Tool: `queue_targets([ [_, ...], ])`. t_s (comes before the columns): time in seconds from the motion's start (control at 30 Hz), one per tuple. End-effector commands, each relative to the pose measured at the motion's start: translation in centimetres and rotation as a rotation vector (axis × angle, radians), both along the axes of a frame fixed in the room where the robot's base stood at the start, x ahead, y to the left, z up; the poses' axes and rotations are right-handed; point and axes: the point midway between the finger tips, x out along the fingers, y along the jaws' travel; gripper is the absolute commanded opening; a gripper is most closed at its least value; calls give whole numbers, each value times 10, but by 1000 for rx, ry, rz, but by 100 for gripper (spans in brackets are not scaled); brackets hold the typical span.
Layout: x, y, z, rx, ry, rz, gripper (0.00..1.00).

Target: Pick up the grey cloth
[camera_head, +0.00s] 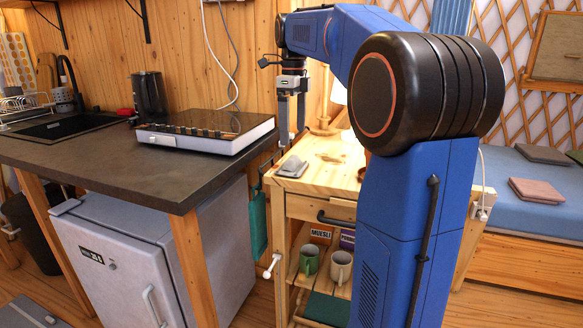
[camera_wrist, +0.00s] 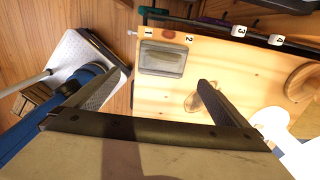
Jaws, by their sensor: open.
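The grey cloth (camera_head: 293,167) lies folded flat near the left edge of the wooden cart's top (camera_head: 325,178). My gripper (camera_head: 292,122) is above the cart, apart from the cloth, with its fingers pointing down. In the wrist view the cloth (camera_wrist: 162,58) shows as a small grey rectangle near the top-left corner of the board. My two fingers (camera_wrist: 160,84) are spread wide in that view with nothing between them. The cloth appears beyond the fingertips, toward the top of the picture.
A dark counter (camera_head: 110,165) carrying a black-topped hob (camera_head: 205,130) stands left of the cart. A numbered rail (camera_wrist: 240,32) runs along one cart edge. A round wooden object (camera_wrist: 303,82) is at the right. Mugs (camera_head: 340,267) stand on the shelf below. Folded textiles (camera_head: 537,190) lie on the bed.

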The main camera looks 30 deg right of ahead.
Motion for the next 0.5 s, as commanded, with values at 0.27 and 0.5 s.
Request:
queue_targets([
  [0.27, 0, 0, -41, 0, 1, 1, 100],
  [0.5, 0, -1, -55, 0, 1, 0, 100],
])
